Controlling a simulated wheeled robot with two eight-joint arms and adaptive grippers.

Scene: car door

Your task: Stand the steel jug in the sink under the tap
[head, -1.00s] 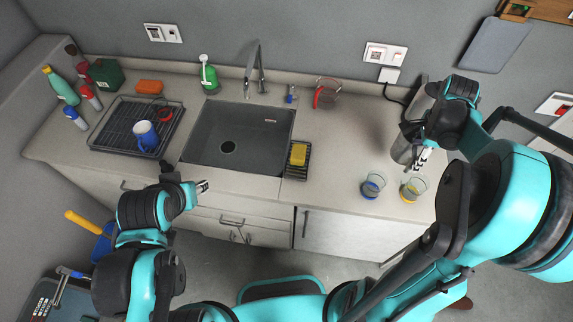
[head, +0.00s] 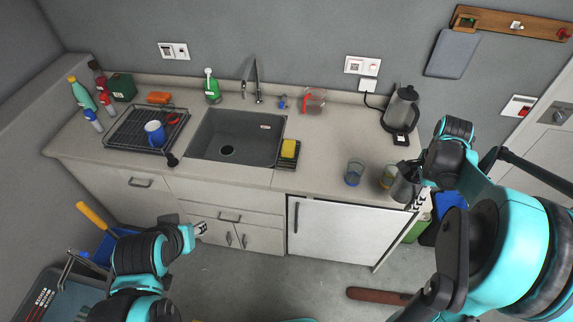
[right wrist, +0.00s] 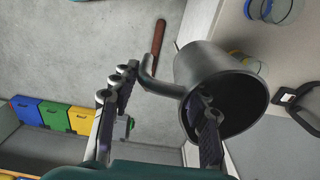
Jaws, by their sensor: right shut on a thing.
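The steel jug (head: 403,187) is in my right gripper (head: 424,194), at the right front end of the counter beside two glasses. In the right wrist view the jug (right wrist: 214,75) shows large and tilted, its dark mouth toward the lower right. Its handle (right wrist: 160,86) lies between the two fingers of the right gripper (right wrist: 163,95). The grey sink (head: 205,128) is in the middle of the counter and looks empty. The tap (head: 257,80) stands at its back edge. My left gripper (head: 201,229) is in front of the cabinet, away from the counter; its finger gap is too small to judge.
Two glasses, one blue-based (head: 353,173) and one yellow-based (head: 388,177), stand close to the jug.

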